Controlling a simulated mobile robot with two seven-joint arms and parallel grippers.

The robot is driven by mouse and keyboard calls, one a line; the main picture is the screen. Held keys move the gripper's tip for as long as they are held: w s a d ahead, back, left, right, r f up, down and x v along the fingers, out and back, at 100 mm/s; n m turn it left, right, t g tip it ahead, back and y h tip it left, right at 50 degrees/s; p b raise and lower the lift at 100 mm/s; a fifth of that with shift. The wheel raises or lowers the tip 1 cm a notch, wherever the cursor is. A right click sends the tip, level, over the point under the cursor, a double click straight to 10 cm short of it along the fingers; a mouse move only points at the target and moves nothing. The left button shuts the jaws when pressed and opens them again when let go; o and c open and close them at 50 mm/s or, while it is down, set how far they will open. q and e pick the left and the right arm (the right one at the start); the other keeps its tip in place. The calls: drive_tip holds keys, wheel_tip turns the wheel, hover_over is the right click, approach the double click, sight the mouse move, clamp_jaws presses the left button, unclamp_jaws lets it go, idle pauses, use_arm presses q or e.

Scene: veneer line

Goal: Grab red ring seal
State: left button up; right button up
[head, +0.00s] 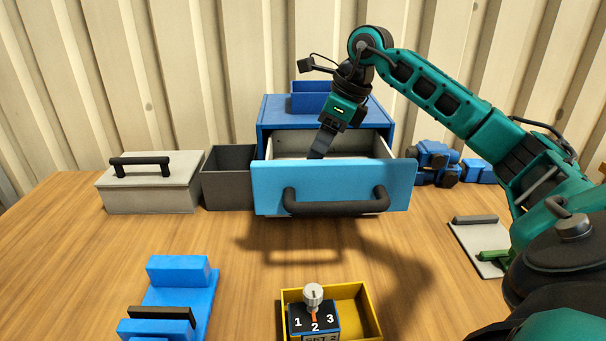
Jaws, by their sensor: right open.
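I see no red ring seal in the head view. A blue drawer unit (378,112) stands at the middle back of the table, with its light blue drawer (265,188) pulled out. My right gripper (316,156) points down over the open drawer, with its fingers reaching into it. It is open, and I see nothing between its fingers. The drawer front hides most of the drawer's inside and perhaps the fingertips. My left gripper is not in view.
A grey lidded box (150,195) and an open dark grey bin (228,180) stand left of the drawer. A blue fixture (180,270), a yellow tray (362,300) and a dial box (314,320) are in front. Blue parts (435,155) lie right. Table between is clear.

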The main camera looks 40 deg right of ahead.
drive_tip(key=shift+w+x, duration=0.15)
drive_tip(key=shift+x, duration=1.4)
drive_tip(key=shift+w+x, duration=0.15)
drive_tip(key=shift+x, duration=1.4)
drive_tip(key=shift+r, duration=0.15)
drive_tip(key=shift+c, duration=0.3)
drive_tip(key=c, duration=1.1)
